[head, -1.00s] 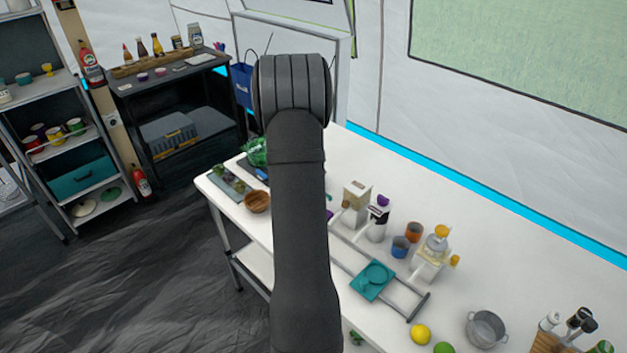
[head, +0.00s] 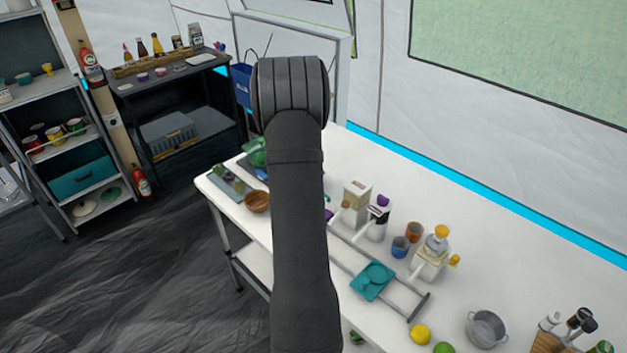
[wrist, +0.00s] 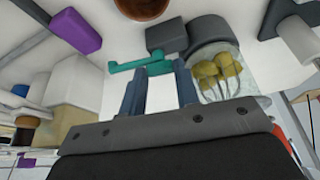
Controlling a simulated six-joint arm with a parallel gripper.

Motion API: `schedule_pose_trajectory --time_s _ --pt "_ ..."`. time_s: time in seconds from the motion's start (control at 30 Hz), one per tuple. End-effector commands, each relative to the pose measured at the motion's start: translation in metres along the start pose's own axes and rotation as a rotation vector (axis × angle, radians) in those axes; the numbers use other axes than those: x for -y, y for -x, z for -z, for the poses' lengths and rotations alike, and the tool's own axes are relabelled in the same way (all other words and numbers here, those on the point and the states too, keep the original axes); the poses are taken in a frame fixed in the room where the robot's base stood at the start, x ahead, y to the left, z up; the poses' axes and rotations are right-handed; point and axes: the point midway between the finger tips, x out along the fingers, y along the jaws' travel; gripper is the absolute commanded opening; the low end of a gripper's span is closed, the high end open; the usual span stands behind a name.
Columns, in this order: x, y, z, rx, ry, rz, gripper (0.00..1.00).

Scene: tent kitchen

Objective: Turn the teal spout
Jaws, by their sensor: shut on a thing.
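The teal spout (wrist: 153,67) shows in the wrist view as a bent bar, its thin arm reaching left to a small end. It sits at the tips of my gripper (wrist: 160,76). The two blue-grey fingers stand apart with the spout's thicker part between their tips, and the gripper is shut on it. The fingers partly hide the spout. A dark grey block (wrist: 167,36) lies just beyond it. In the head view my arm hides the gripper and the spout.
A purple block (wrist: 75,31) and a brown bowl (wrist: 143,7) are further off.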

Motion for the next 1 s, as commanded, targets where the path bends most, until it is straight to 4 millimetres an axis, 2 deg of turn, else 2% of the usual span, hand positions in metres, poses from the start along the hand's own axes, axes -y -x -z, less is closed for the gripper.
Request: schedule_pose_trajectory --time_s 0.6,1.0 --pt "0.0061 -0.0006 0.0026 -0.003 -0.491 -0.2 0.0" --pt "0.0076 -0.0006 0.0044 -0.003 -0.701 -0.286 0.0"
